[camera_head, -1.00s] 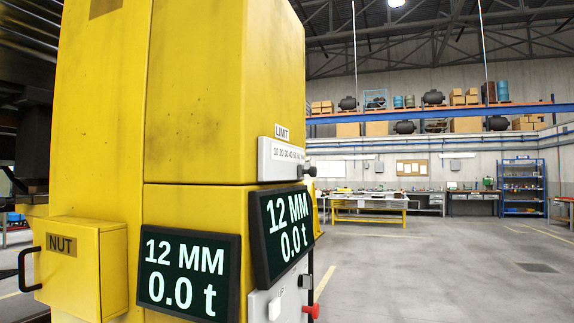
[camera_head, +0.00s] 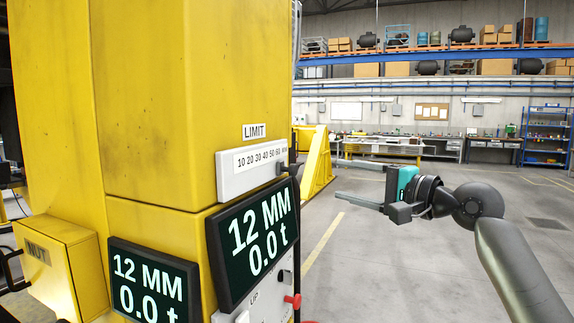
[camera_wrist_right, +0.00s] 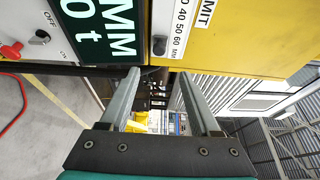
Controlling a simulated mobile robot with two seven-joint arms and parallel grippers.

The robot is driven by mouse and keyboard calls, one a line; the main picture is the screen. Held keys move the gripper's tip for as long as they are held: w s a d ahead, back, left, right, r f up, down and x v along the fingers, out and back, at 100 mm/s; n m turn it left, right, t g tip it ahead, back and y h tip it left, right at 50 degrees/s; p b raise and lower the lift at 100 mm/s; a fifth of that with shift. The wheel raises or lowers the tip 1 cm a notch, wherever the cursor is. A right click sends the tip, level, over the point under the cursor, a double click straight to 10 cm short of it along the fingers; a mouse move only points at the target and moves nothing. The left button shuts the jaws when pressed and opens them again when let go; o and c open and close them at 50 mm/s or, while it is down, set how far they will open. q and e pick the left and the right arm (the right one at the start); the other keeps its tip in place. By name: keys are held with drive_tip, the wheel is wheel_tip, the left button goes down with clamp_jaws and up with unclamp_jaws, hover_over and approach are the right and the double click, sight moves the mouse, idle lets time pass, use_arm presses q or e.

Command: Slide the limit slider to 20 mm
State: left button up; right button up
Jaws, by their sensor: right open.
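The limit slider's white scale plate (camera_head: 240,178) is fixed to the yellow column under a LIMIT label (camera_head: 254,131). Its scale is marked from 10 to 60 mm. The dark slider knob (camera_head: 281,168) sits at the 60 end, at the plate's right edge. In the right wrist view the knob (camera_wrist_right: 159,45) appears just beyond the fingertips, beside the 60 mark. My right gripper (camera_head: 338,180) is open and empty, to the right of the knob and apart from it. Its two fingers also show in the wrist view (camera_wrist_right: 158,76). My left gripper is not in view.
Dark displays (camera_head: 253,240) below the scale read 12 MM and 0.0 t. A NUT box (camera_head: 60,270) juts out at left. Open floor lies right of the column.

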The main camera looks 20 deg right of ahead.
sight(296, 173)
drive_tip(key=p+x, duration=0.4)
drive_tip(key=x, duration=0.9)
drive_tip(key=shift+w, duration=0.1)
drive_tip(key=shift+p+x, duration=0.3)
drive_tip(key=shift+x, duration=0.45)
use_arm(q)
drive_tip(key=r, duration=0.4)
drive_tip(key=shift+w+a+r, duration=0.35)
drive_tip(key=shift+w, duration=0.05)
use_arm(e)
drive_tip(key=shift+a, duration=0.1)
drive_tip(key=shift+c, duration=0.2)
drive_tip(key=shift+f, duration=0.1)
drive_tip(key=c, duration=0.9)
clamp_jaws()
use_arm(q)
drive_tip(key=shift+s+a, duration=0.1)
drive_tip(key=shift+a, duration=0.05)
use_arm(e)
drive_tip(key=shift+f, duration=0.2)
